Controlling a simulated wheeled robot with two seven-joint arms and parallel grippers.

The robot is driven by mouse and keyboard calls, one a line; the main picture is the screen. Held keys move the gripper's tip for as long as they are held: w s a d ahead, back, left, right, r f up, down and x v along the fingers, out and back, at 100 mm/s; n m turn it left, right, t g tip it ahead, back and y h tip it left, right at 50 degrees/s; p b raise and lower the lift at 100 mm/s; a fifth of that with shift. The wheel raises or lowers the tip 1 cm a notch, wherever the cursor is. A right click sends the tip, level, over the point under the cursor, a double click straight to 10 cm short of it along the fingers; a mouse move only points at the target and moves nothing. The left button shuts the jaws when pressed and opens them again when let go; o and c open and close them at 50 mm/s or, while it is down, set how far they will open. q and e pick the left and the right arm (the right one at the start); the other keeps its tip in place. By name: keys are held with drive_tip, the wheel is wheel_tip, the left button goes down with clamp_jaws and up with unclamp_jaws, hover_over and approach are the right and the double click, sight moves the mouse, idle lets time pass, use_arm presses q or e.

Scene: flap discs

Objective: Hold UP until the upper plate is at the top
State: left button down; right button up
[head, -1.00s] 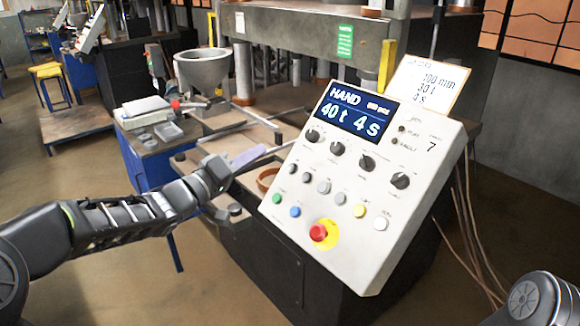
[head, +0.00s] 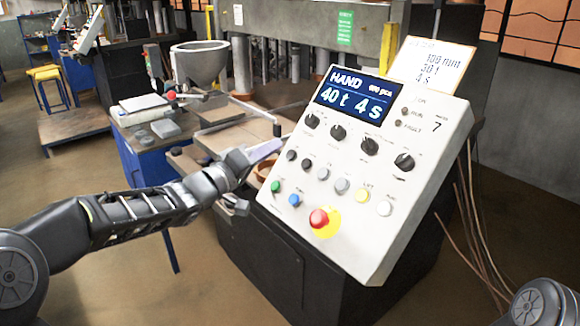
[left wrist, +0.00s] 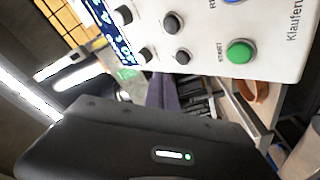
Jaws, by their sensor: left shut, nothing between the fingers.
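The control panel (head: 330,215) stands tilted, with a display reading HAND, 40 t, 4 s. I cannot read for sure which is UP. The green button (left wrist: 240,52) is labelled START. My left gripper (head: 268,149) is shut and empty at the panel's left edge; I cannot tell whether it touches. Its fingers (left wrist: 163,92) point toward the panel's side in the left wrist view. Behind stands the press; its upper beam (head: 285,22) shows, but the upper plate is not clearly distinguishable.
A red emergency stop (head: 319,218) on a yellow ring sits low on the panel. A metal hopper (head: 200,65) and a blue cabinet (head: 150,165) stand at the left. A paper card (head: 432,62) stands behind the panel. Cables hang at the right.

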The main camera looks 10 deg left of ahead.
sight(291, 155)
use_arm(q)
drive_tip(key=shift+w+d+f, duration=0.65)
drive_tip(key=shift+w+f, duration=0.15)
idle(1.6)
drive_tip(key=shift+w+d+f, duration=0.2)
drive_tip(key=shift+w+f, duration=0.05)
drive_tip(key=shift+w+d+f, duration=0.2)
drive_tip(key=shift+d+f, duration=0.05)
drive_tip(key=shift+f, duration=0.1)
idle(1.7)
idle(2.2)
drive_tip(key=shift+s+a+r+p, duration=0.25)
drive_tip(key=shift+r+p, duration=0.15)
drive_tip(key=shift+r, duration=0.05)
drive_tip(key=shift+s+a+r, duration=0.15)
drive_tip(key=shift+s+a, duration=0.05)
drive_tip(key=shift+s, duration=0.05)
